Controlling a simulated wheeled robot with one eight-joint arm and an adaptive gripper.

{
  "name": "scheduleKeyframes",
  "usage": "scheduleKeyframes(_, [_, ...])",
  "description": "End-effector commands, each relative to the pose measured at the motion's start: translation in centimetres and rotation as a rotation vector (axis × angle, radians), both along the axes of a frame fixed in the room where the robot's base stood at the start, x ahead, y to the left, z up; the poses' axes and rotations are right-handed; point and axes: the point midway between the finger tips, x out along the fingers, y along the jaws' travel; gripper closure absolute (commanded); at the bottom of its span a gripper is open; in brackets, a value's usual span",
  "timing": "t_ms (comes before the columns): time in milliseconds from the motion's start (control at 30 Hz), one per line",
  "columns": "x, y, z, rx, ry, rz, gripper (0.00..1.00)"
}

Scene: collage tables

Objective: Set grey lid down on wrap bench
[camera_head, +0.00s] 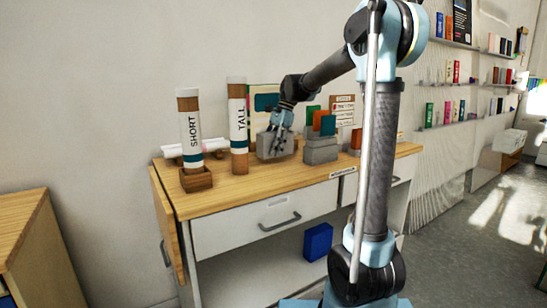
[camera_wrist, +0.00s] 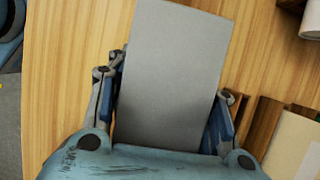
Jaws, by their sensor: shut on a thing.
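The grey lid (camera_head: 272,147) is a flat grey rectangle, held just behind the middle of the wood-topped wrap bench (camera_head: 228,192). In the wrist view the lid (camera_wrist: 172,75) fills the middle, with the bench top (camera_wrist: 62,85) beneath it. My gripper (camera_head: 280,122) reaches down from above and is shut on the lid, with a finger on each side of it. The lid is low over the bench; I cannot tell whether its lower edge touches the wood.
A tube marked TALL (camera_head: 238,130) stands just left of the lid. A tube marked SHORT (camera_head: 190,130) stands in a wooden holder farther left. A grey box (camera_head: 321,153) with coloured cards is close on the right. The bench's front strip is clear.

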Motion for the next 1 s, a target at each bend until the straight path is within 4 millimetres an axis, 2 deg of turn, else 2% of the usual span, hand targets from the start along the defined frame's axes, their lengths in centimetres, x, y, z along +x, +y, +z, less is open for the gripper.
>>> scheduleKeyframes(200, [0.0,0.1,-2.8,0.0,0.0,0.001,0.76])
scheduleKeyframes(567, [0.0,0.1,-3.3,0.0,0.0,0.001,0.76])
scheduleKeyframes(600, [0.0,0.1,-3.3,0.0,0.0,0.001,0.48])
scheduleKeyframes(667, [0.0,0.0,-3.3,0.0,0.0,0.0,0.34])
scheduleKeyframes(1000, [0.0,-0.1,-3.2,0.0,0.0,-0.001,0.32])
